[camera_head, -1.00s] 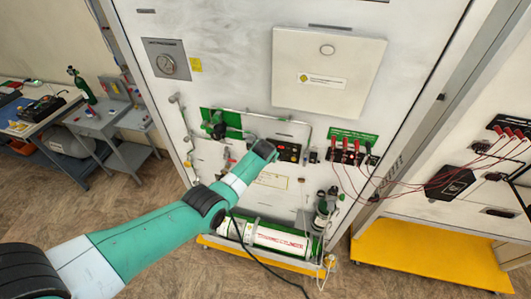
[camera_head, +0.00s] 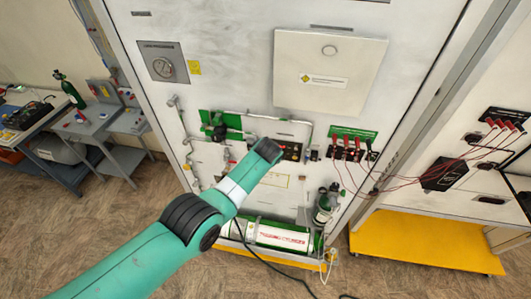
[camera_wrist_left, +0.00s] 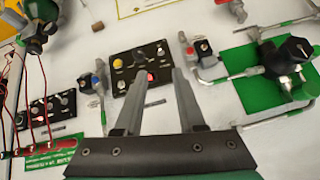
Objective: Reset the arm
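The white trainer cabinet (camera_head: 230,70) fills the middle of the head view. My left arm reaches to its front, and its wrist hides the left gripper there. In the left wrist view, my left gripper (camera_wrist_left: 158,80) has its two fingers apart with nothing between them. The fingers point at a small black control panel (camera_wrist_left: 139,68) with a yellow lamp, knobs and a lit red button. Part of that panel shows past my wrist in the head view (camera_head: 292,150). I cannot tell whether a fingertip touches it. My right gripper is in neither view.
Green-plated valve piping (camera_wrist_left: 262,78) lies beside the panel. Red-plugged sockets (camera_head: 346,152) with loose red wires (camera_head: 352,186) are to the right in the head view. A white cylinder (camera_head: 280,237) lies low on the cabinet. A black cable hangs near the floor.

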